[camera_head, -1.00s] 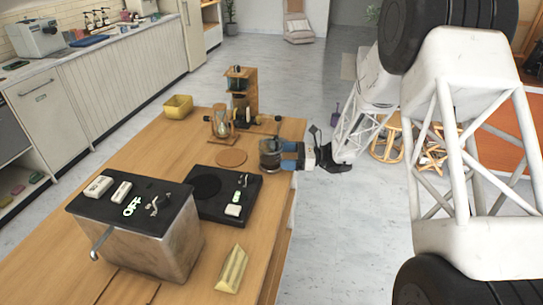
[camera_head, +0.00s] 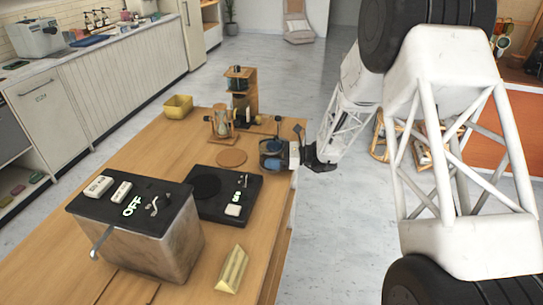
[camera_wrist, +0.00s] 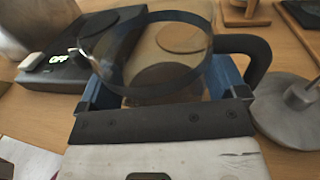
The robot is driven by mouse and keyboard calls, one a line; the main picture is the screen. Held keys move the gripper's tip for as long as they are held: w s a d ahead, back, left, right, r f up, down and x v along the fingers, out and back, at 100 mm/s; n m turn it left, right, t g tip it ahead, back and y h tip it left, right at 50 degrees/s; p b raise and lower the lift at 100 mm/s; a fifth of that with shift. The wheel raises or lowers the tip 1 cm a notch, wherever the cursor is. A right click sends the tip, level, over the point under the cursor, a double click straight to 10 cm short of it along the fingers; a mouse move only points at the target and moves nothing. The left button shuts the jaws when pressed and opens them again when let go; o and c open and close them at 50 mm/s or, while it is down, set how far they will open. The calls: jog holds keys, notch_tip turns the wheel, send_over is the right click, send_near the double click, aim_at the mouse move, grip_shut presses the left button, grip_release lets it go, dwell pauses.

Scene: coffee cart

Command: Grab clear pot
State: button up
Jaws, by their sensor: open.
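The clear pot (camera_head: 268,153) stands at the right edge of the wooden table. In the wrist view the clear pot (camera_wrist: 160,88) is a glass vessel with a dark band and a black handle (camera_wrist: 258,50) on the right. My gripper (camera_head: 276,154) reaches in from the right at the pot. Its blue fingers lie on either side of the glass, as the wrist view of my gripper (camera_wrist: 165,82) shows. The jaws are open. Whether a finger touches the glass is not clear.
A black scale (camera_head: 222,193) lies left of the pot, with a round wooden coaster (camera_head: 232,157) behind it. A wooden stand with an hourglass-shaped glass (camera_head: 222,124) is farther back. A metal box (camera_head: 150,245) and a yellow bar (camera_head: 231,270) are nearer. A metal round base (camera_wrist: 290,115) is close to the handle.

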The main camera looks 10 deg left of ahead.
jog(key=shift+c, duration=0.5)
jog(key=c, duration=0.7)
jog(key=shift+r, duration=0.1)
jog(key=shift+r, duration=1.05)
jog(key=shift+s+d+r, duration=0.2)
jog(key=shift+s+r, duration=0.15)
jog(key=shift+r, duration=0.35)
jog(key=s+d, duration=0.2)
jog(key=s, duration=0.2)
jog(key=s+d+r, duration=0.1)
jog(key=s+d, duration=0.1)
jog(key=s, duration=0.3)
jog(key=s+d, duration=0.3)
jog(key=s, duration=0.1)
jog(key=shift+s+r, duration=0.15)
jog(key=shift+s, duration=0.1)
